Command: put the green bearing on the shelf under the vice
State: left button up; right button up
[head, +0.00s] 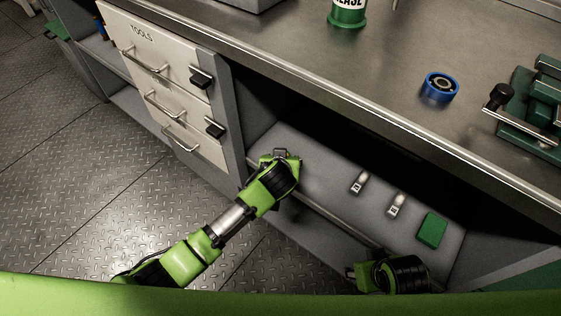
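No green bearing shows. A bearing with a blue outer ring (439,87) lies on the bench top, left of the green vice (540,115). The shelf (322,172) is the grey surface in the open bay below the bench top. My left gripper (282,154) is at the shelf's left end, near the drawer unit; its fingers are mostly hidden behind its wrist, so its opening and any load cannot be told. My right arm's end (395,275) is low at the shelf's front edge; its fingers are not visible.
On the shelf are two small tagged metal pieces (359,183) (396,205) and a green block (432,230). A tools drawer unit (165,85) with handles stands left of the bay. A green grease can (347,12) is on the bench. The shelf between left gripper and pieces is clear.

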pick_arm(q)
jog(key=p+v, duration=0.2)
jog(key=v, duration=0.8)
jog(key=shift+r+p, duration=0.15)
jog(key=shift+p, duration=0.25)
pick_arm(e)
notch_tip(320, 180, down, 10)
jog(key=s, duration=0.1)
jog(key=shift+s+f+g, duration=0.2)
jog(key=shift+f+g, duration=0.05)
jog(key=shift+g, duration=0.05)
pick_arm(q)
jog(key=shift+s+a, duration=0.1)
jog(key=s+a+f+m+g, duration=0.1)
jog(key=s+a+f+g, duration=0.2)
jog(key=s+a+f, duration=0.6)
jog(key=s+a+f+g, duration=0.3)
jog(key=s+a+f, duration=0.6)
jog(key=s+f, duration=0.5)
jog(key=shift+s+a+m, duration=0.3)
jog(key=shift+s+m, duration=0.1)
jog(key=shift+s, duration=0.3)
